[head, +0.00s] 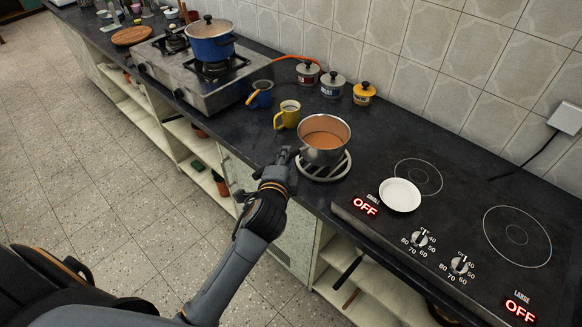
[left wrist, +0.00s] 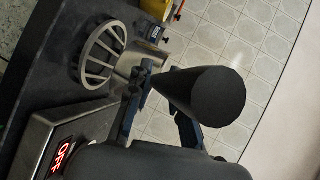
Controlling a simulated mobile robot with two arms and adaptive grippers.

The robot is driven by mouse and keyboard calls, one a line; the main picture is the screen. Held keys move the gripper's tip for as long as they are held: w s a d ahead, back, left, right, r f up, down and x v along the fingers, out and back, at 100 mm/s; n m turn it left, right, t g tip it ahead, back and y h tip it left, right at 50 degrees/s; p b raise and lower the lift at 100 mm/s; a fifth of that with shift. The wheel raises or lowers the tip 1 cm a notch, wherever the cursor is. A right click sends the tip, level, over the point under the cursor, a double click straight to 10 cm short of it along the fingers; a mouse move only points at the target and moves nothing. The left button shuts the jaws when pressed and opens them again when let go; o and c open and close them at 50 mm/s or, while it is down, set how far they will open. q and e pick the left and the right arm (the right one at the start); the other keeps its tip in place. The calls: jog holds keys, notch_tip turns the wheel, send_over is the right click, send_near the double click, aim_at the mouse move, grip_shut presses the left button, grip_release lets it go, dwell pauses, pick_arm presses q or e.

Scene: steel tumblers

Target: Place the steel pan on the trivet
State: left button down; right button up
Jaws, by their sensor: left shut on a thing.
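The steel pan (head: 323,153), with brown liquid inside, is upright over the round slatted trivet (head: 343,171) on the dark counter. The trivet's near and right parts show below the pan in the head view. In the left wrist view, the trivet's slats (left wrist: 97,69) are largely bare and the pan's steel side (left wrist: 126,62) is beside them, so the pan looks raised; the exact gap is unclear. My left gripper (head: 286,158) is shut on the pan's dark handle (left wrist: 205,95), which sticks out between its fingers in the wrist view. My right gripper is not seen.
A cooktop (head: 455,215) with a white saucer (head: 400,194) lies right of the trivet. A yellow mug (head: 287,114), a blue mug (head: 261,95) and small lidded pots (head: 332,85) stand left and behind. A gas stove (head: 185,75) holds a blue pot (head: 210,42).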

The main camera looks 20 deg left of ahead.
pick_arm(q)
jog(key=shift+w+d+f, duration=0.15)
jog(key=shift+w+f, duration=0.7)
jog(key=shift+w, duration=0.05)
jog(key=shift+w+f, duration=0.1)
jog(key=shift+f, duration=1.6)
jog(key=shift+f, duration=0.15)
jog(key=c, duration=1.2)
grip_release()
jog(key=b+v, duration=0.1)
jog(key=v, duration=1.1)
